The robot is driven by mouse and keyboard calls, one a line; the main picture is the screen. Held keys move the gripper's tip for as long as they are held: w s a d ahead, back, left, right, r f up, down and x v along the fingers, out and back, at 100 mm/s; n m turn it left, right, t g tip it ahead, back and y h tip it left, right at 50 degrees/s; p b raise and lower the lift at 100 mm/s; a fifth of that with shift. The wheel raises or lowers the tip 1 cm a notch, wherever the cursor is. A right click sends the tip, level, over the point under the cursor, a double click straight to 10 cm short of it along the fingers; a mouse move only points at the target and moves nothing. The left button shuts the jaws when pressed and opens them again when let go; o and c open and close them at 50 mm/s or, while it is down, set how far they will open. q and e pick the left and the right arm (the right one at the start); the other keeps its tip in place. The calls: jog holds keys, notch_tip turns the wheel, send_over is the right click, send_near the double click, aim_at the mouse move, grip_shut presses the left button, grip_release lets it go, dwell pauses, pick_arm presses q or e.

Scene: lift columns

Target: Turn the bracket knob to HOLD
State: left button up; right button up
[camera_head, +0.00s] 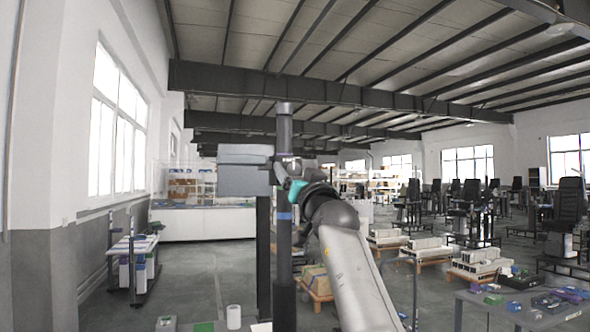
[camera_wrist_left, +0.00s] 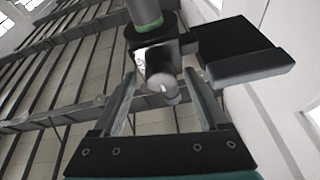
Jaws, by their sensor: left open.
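A dark upright column (camera_head: 284,130) carries a bracket with a grey box-like arm (camera_head: 245,180) on its left side. In the left wrist view the column has a green band (camera_wrist_left: 145,12), and the bracket's knob (camera_wrist_left: 162,84) sticks out toward the camera. My left gripper (camera_head: 283,174) is at the bracket, partly hidden by its own arm in the head view. In the wrist view its fingers (camera_wrist_left: 163,92) are open, one on each side of the knob, with gaps visible. I cannot read any HOLD mark. My right gripper is not in view.
A table with small parts (camera_head: 490,300) stands at the lower right. Several pallets with boxes (camera_head: 483,262) and chairs (camera_head: 470,205) stand behind it. A white bench (camera_head: 208,224) is at the back. A small stand (camera_head: 134,262) is by the left wall.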

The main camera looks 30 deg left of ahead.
pick_arm(q)
grip_shut()
dwell(0.6)
